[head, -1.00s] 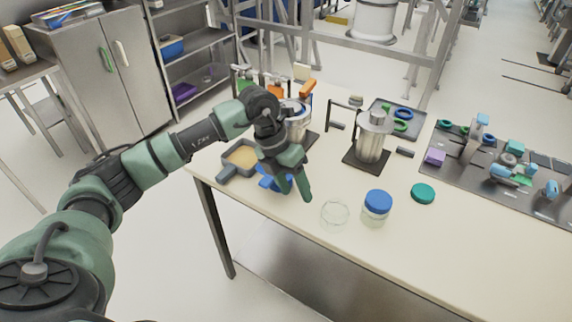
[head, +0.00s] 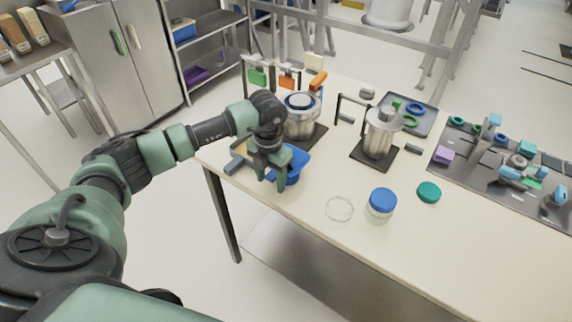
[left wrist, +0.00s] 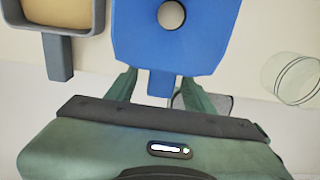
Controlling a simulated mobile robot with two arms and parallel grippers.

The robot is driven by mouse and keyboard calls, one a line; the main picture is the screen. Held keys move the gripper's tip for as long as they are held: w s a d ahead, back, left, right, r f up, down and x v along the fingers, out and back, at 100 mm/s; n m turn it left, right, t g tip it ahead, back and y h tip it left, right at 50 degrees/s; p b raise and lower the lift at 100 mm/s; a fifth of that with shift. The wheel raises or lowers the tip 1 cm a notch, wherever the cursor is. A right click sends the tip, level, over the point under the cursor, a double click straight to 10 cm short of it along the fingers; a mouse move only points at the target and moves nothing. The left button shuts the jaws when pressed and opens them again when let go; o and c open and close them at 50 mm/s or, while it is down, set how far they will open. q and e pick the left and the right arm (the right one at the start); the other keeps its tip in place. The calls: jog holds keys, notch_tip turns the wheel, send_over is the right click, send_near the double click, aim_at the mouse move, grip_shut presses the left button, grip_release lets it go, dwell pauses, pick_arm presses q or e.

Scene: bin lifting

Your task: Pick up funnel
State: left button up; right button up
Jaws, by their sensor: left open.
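The blue funnel (head: 294,167) lies on the table near its front left edge, partly hidden behind my left gripper. In the left wrist view the funnel (left wrist: 205,45) is a wide blue body with a round hole, and its short tab points toward my gripper. My left gripper (head: 270,182) is open and points down at the funnel. In the left wrist view the tab lies between the two fingers of the gripper (left wrist: 160,88), with a gap on at least one side. Whether the fingers touch it cannot be told. My right gripper is not in view.
A grey scoop-like pan with tan contents (head: 238,150) sits just left of the funnel. A glass dish (head: 339,208) and a blue-lidded jar (head: 382,204) stand to the right. A metal pot (head: 300,118) is behind. The table front is clear farther right.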

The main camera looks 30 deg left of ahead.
pick_arm(q)
grip_shut()
jog(key=shift+r, duration=0.1)
